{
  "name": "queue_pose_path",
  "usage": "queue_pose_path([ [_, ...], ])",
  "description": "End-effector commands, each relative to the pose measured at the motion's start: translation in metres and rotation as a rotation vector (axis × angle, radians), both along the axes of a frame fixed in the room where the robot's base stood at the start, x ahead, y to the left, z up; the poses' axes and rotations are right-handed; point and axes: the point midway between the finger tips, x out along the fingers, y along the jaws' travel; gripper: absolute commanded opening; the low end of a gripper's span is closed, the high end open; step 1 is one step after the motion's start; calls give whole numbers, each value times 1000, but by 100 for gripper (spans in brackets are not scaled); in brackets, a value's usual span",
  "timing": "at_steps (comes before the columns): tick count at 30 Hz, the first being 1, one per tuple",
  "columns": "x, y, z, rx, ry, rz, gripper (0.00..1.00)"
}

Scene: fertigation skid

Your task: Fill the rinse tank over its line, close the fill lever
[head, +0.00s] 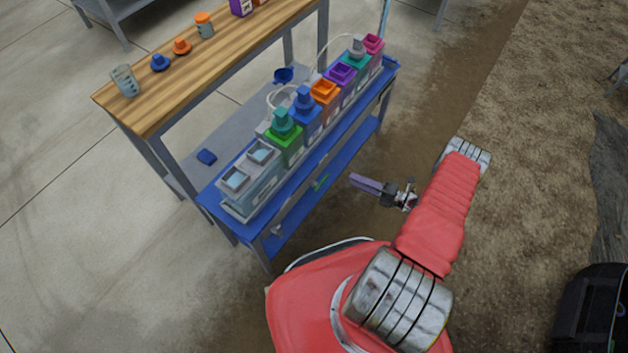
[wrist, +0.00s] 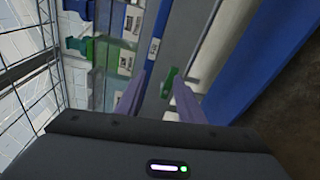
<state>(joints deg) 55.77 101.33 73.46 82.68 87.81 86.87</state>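A pale grey tank with two square openings showing light blue (head: 245,190) stands at the near left end of the blue skid. I take it for the rinse tank; its fill line cannot be made out. A small green lever (head: 320,182) sits on the skid's front side, below the tank row. It also shows in the wrist view (wrist: 168,82), ahead of the purple fingers and roughly between them. My gripper (head: 354,181) is right of the lever and apart from it. In the wrist view the fingers are spread with nothing between them.
Coloured tanks run along the blue skid (head: 345,127), including a green one (head: 284,146) and an orange one (head: 324,90). A wooden bench (head: 170,85) behind holds beakers and caps. Open floor lies right of the skid.

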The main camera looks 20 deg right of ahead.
Motion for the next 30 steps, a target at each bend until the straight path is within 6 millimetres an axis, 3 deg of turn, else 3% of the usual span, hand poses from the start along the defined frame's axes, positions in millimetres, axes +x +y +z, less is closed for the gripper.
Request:
queue_pose_path([
  [1,8,-1,15,-40,-19,35,34],
  [15,51,18,126,-380,-199,353,34],
  [30,67,59,242,-720,-442,693,34],
])
